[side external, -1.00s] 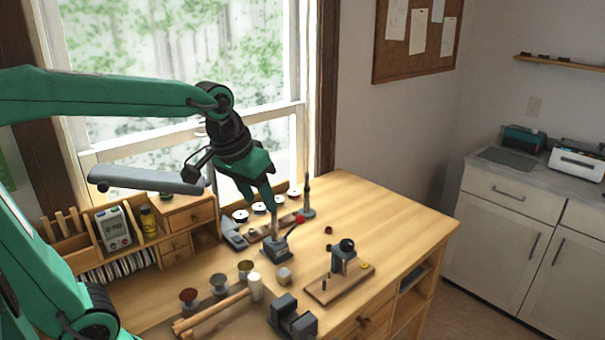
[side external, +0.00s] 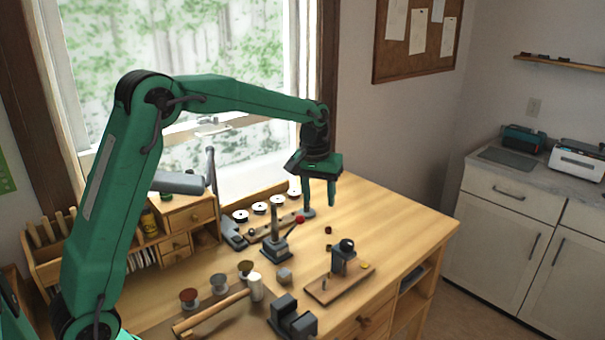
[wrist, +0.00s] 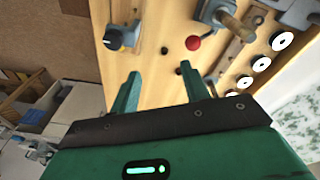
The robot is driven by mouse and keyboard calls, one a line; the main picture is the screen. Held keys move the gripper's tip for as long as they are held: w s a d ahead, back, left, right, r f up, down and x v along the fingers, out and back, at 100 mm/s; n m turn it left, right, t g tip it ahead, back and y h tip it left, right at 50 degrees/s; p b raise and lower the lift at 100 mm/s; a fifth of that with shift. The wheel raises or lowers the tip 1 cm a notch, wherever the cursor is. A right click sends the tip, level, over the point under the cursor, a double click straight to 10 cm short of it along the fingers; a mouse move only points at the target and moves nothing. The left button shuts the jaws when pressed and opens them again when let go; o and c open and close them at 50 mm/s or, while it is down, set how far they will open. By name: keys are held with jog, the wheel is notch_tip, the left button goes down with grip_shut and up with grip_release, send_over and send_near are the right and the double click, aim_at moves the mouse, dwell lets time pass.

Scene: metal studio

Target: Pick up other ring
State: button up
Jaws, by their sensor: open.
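Two small dark round pieces lie on the bench, one farther back (side external: 328,230) and one nearer (side external: 328,247). They are too small to tell for certain that they are rings. In the wrist view they show as two dark dots (wrist: 179,71) (wrist: 164,50), near the line of my fingertips. My gripper (side external: 319,202) is open and empty, pointing down above the bench behind these pieces. Its two fingers also show in the wrist view (wrist: 160,72), apart, with nothing between them. A tapered post (side external: 275,222) stands on a dark base to the left.
White-topped round items (side external: 259,208) line the window side. The bench's right side is clear.

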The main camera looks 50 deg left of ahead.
jog(key=n+g, duration=0.1)
jog(key=n, duration=0.1)
send_over(329, 251)
notch_tip(329, 251, down, 11)
jog(key=shift+w+a+f, duration=0.2)
jog(key=shift+f, duration=0.55)
jog(key=shift+w+a+f, duration=0.15)
jog(key=shift+w+f, duration=0.05)
jog(key=shift+f, duration=0.55)
jog(key=shift+s+f, duration=0.1)
jog(key=shift+f, duration=2.5)
grip_shut()
